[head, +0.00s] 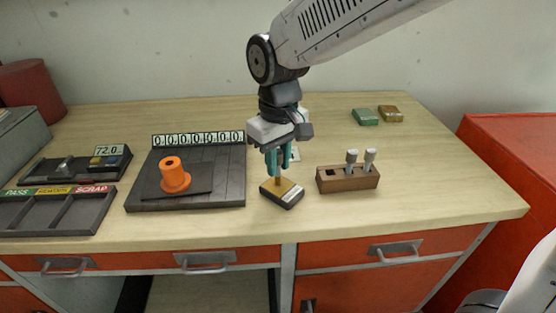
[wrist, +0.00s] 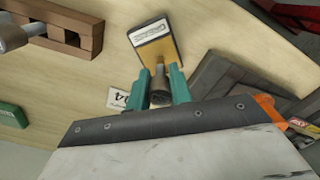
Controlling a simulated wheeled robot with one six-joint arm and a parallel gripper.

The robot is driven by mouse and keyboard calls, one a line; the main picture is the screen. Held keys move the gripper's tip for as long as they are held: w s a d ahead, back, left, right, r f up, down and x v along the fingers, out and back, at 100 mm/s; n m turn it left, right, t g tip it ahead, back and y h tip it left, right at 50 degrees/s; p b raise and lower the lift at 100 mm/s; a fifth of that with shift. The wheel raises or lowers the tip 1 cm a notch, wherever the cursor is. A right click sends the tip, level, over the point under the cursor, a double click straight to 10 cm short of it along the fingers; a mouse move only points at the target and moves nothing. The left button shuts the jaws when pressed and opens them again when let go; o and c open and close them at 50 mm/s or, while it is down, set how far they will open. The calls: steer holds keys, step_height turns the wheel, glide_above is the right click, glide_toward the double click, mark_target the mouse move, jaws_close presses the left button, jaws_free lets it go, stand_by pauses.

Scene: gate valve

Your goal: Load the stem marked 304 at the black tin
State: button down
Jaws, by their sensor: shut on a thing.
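My gripper (head: 278,172) points down with its teal fingers shut on a stem. The stem's dark round end (wrist: 159,97) shows between the fingertips in the wrist view; I cannot read a mark on it. Below the fingers is the black tin (head: 290,201), with an ochre top and a white label. It also shows ahead of the fingers in the wrist view (wrist: 153,48). I cannot tell whether the stem touches the tin. A wooden block (head: 347,181) to the right holds two grey stems (head: 352,157) upright and has an empty hole at its left.
A white card (wrist: 118,98) with dark figures, partly hidden, lies behind my gripper. An orange flanged part (head: 174,177) stands on a dark fixture to the left. Further left are a scale (head: 76,165) reading 72.0 and a sorting tray (head: 60,213). Green (head: 365,117) and brown tins (head: 390,114) lie back right.

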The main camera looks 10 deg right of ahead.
steer(key=shift+r, duration=3.4)
